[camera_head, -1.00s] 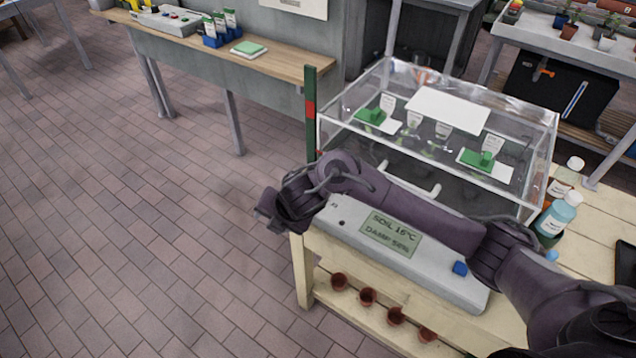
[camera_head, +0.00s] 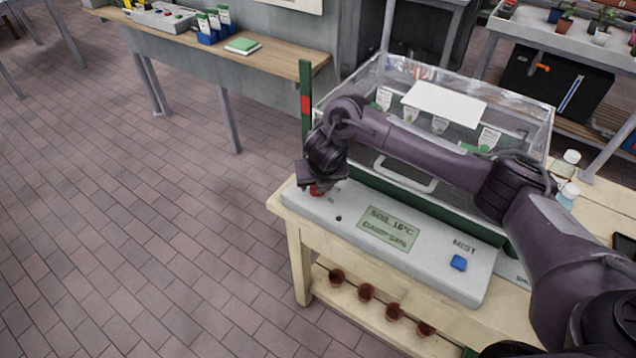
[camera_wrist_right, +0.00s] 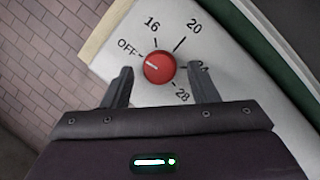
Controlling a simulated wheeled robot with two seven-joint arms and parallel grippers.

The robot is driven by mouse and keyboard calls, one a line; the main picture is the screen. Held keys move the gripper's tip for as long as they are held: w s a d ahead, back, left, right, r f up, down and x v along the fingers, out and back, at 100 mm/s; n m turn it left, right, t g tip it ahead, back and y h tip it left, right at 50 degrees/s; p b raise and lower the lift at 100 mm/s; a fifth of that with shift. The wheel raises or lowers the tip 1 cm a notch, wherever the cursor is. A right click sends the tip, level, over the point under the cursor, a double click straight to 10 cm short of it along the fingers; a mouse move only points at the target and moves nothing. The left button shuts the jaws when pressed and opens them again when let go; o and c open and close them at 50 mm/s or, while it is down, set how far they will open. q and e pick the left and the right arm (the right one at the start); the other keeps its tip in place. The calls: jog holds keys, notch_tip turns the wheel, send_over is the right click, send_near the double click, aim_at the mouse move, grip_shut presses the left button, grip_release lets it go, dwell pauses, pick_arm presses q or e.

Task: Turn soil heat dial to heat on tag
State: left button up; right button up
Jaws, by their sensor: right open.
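The soil heat dial is a round red knob (camera_wrist_right: 159,67) on the grey control panel (camera_head: 330,208). Its white pointer line faces the OFF mark. The scale around it reads OFF, 16, 20, a partly hidden number, and 28. My right gripper (camera_wrist_right: 160,72) is open, with one finger on each side of the knob; I cannot tell whether they touch it. In the head view the gripper (camera_head: 318,184) hides most of the knob. White tags (camera_head: 440,125) stand inside the clear case (camera_head: 365,125); their writing is too small to read. My left gripper is not in view.
The panel display (camera_head: 388,229) reads soil 16°C and a damp value. A blue MIST button (camera_head: 458,263) sits at the panel's right. Bottles (camera_head: 567,180) stand at right. Open floor lies left.

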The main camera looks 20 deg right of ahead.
jog(key=shift+w+f, duration=0.15)
jog(key=shift+f, duration=0.2)
jog(key=c, duration=1)
jog(key=shift+r, duration=0.1)
